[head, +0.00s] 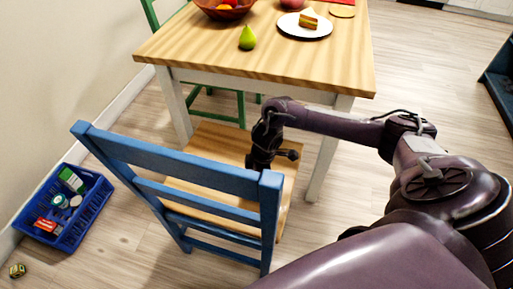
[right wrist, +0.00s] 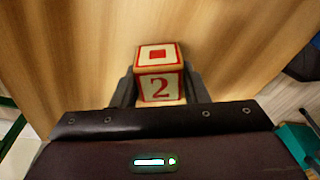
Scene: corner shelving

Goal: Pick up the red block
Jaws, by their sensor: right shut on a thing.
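The red block (right wrist: 159,72) is a cream toy cube with red borders, a red square on one face and a red "2" on another. In the right wrist view it sits between the two dark fingers of my right gripper (right wrist: 160,84), which is shut on it. Wood-grained surface fills the view behind it. In the head view my right gripper (head: 262,160) is low over the wooden seat of the blue chair, partly behind its backrest, and the block cannot be made out there. Whether the block touches the seat I cannot tell. My left gripper is not in view.
The blue chair (head: 165,160) stands before a wooden table (head: 190,45) holding a pear (head: 247,38), a fruit bowl (head: 222,12) and a plate of cake (head: 290,30). A blue crate (head: 85,215) and a small patterned cube (head: 17,270) are on the floor at left.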

